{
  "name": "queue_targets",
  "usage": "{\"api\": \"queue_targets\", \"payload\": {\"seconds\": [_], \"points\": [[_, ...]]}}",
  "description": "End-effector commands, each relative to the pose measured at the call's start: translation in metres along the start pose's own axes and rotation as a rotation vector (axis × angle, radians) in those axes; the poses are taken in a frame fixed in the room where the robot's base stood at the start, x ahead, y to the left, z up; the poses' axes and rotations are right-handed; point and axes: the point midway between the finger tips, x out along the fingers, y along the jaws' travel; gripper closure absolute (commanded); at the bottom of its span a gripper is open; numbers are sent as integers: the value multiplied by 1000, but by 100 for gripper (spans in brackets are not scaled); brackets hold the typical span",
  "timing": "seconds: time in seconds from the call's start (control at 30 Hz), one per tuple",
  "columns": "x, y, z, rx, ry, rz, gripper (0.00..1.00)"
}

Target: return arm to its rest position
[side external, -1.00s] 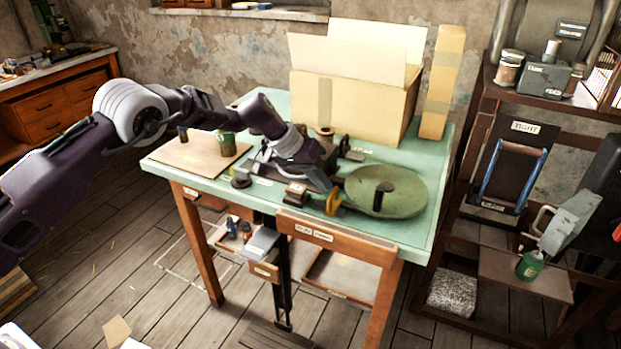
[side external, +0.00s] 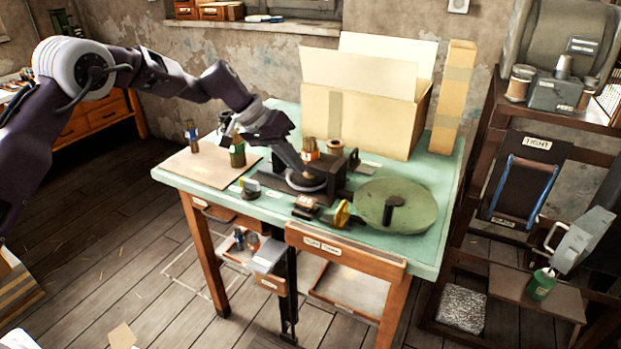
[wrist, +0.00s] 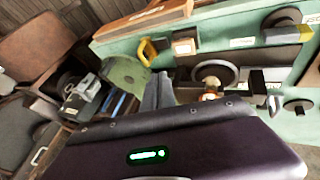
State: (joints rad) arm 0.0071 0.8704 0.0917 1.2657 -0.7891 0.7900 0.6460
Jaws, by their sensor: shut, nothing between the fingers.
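My gripper (side external: 297,165) is over the dark press block (side external: 335,184) on the green table, reaching down from the left with its grey fingers together and empty. In the wrist view the shut fingers (wrist: 160,92) point past the press. The green handwheel (side external: 375,212), a flat disc with a dark knob, lies at the right front of the table, apart from my gripper. The handwheel also shows in the wrist view (wrist: 122,72). A dark ring on the press lies just below my fingertips in the side view; I cannot tell whether they touch.
An open cardboard box (side external: 358,112) and a tall carton (side external: 454,97) stand at the back of the table (side external: 437,238). A green can (side external: 237,153) stands on a board (side external: 196,168) at the left. A dark shelf rack (side external: 480,150) is at the right.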

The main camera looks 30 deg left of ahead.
Motion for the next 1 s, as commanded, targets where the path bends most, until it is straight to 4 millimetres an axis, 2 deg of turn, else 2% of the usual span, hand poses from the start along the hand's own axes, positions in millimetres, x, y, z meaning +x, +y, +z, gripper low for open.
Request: {"api": "queue_targets", "payload": {"seconds": [0.23, 0.27, 0.37, 0.4, 0.47, 0.5, 0.57, 0.6, 0.67, 0.7, 0.8, 0.83, 0.9, 1.0], "points": [[-14, 3, 1, 2, 0, -3, 100], [-23, 7, 2, 3, 2, -7, 100], [-76, 30, 17, 6, 5, -35, 100], [-104, 41, 30, 8, 4, -53, 100], [-147, 58, 58, 10, 3, -87, 100], [-174, 68, 80, 11, 5, -111, 100], [-209, 79, 119, 15, 9, -153, 100], [-230, 85, 149, 18, 13, -183, 100], [-256, 90, 196, 20, 23, -231, 100], [-268, 89, 227, 20, 32, -266, 100], [-285, 82, 295, 21, 56, -346, 100], [-287, 79, 311, 21, 62, -367, 100], [-289, 71, 341, 18, 76, -405, 100], [-289, 64, 363, 16, 88, -438, 100]]}}
